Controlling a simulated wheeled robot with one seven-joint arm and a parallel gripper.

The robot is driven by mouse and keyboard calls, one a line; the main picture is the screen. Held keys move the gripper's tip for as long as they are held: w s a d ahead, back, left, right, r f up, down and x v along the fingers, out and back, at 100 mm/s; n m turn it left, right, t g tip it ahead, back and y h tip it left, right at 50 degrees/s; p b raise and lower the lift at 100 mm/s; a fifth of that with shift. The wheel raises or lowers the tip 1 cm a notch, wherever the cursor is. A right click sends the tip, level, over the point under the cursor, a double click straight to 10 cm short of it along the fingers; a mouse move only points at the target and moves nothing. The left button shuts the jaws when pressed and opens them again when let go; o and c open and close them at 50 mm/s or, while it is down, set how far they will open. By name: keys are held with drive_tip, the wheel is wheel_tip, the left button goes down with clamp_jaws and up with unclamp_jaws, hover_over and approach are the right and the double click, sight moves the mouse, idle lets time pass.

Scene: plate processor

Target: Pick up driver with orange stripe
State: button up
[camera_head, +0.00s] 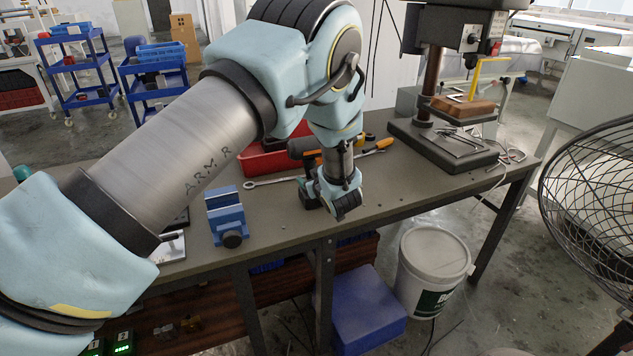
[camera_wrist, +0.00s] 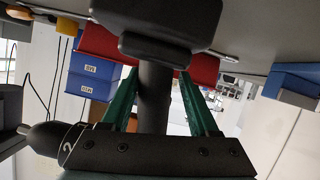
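A dark power driver stands upright on the bench; its grey body (camera_head: 302,147) shows behind my wrist in the head view, with orange just below it. In the wrist view, which is turned over, its black handle (camera_wrist: 155,98) runs between the green fingers of my gripper (camera_wrist: 158,76). Its wide black base is at the top and its nose, marked 2, at the left. A gap shows on each side of the handle, so my gripper is open around it. The fingertips are largely hidden by my wrist in the head view.
On the workbench (camera_head: 375,200) are a red bin (camera_head: 262,163) behind, a wrench (camera_head: 270,182), an orange-handled tool (camera_head: 376,147) and a blue vise (camera_head: 226,213). A drill press (camera_head: 445,140) stands at right. A white bucket (camera_head: 430,275) and a fan (camera_head: 600,190) stand off the bench.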

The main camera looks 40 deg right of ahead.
drive_tip(key=shift+s+d, duration=0.1)
clamp_jaws()
idle(0.3)
drive_tip(key=shift+r, duration=0.25)
